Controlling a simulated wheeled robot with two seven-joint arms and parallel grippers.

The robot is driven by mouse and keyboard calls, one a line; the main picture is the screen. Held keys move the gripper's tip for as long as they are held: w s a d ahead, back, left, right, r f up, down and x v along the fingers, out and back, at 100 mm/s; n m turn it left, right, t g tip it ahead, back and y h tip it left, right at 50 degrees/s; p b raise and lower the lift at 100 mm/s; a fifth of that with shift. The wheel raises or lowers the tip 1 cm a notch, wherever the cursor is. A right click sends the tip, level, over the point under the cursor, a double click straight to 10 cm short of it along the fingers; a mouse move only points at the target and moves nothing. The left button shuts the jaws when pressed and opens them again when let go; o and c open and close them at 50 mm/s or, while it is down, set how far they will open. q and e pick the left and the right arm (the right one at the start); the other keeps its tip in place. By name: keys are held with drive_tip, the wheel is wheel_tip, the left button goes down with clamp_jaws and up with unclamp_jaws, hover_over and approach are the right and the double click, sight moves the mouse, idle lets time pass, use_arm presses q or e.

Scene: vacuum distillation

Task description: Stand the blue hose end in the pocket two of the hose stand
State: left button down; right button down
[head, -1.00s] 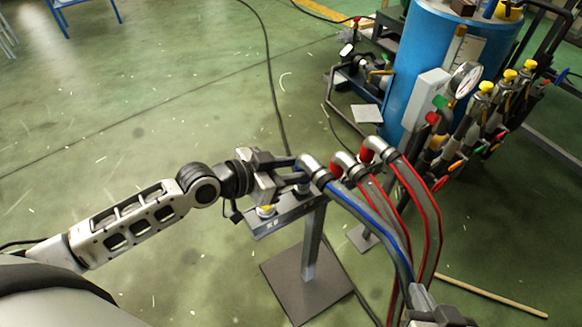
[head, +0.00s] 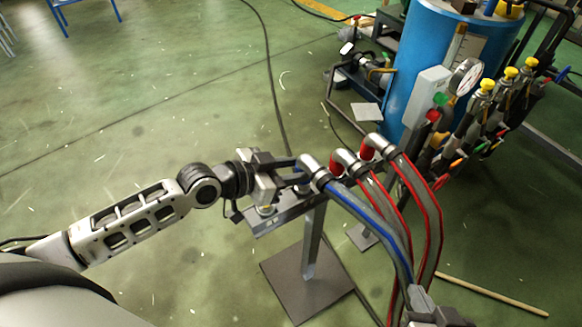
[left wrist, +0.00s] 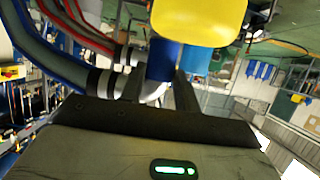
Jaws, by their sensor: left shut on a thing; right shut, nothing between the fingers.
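The blue hose (head: 370,218) curves up from the bottom right to a silver elbow end (head: 312,167). My left gripper (head: 292,163) is shut on this end at its blue collar, above the hose stand (head: 272,226). In the left wrist view, the blue collar (left wrist: 163,60) is between the fingers, with a large yellow part (left wrist: 198,20) close beyond it. I cannot tell if they join. Two red-collared hose ends (head: 347,163) (head: 378,148) are at the stand's far part. The pocket under the blue end is hidden. My right gripper (head: 420,294) is shut and empty beside the hoses.
The stand's base plate (head: 306,288) rests on the floor. A blue tank (head: 455,45) with a gauge and yellow-topped valves stands at the back right.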

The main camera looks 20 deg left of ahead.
use_arm(q)
drive_tip(key=shift+f+b, duration=0.5)
drive_tip(key=shift+f, duration=0.1)
drive_tip(key=shift+f+b, duration=0.65)
drive_tip(key=shift+f, duration=0.2)
drive_tip(key=shift+f, duration=0.3)
drive_tip(key=c, duration=0.9)
unclamp_jaws()
drive_tip(key=shift+c, duration=0.2)
drive_tip(key=shift+f, duration=0.1)
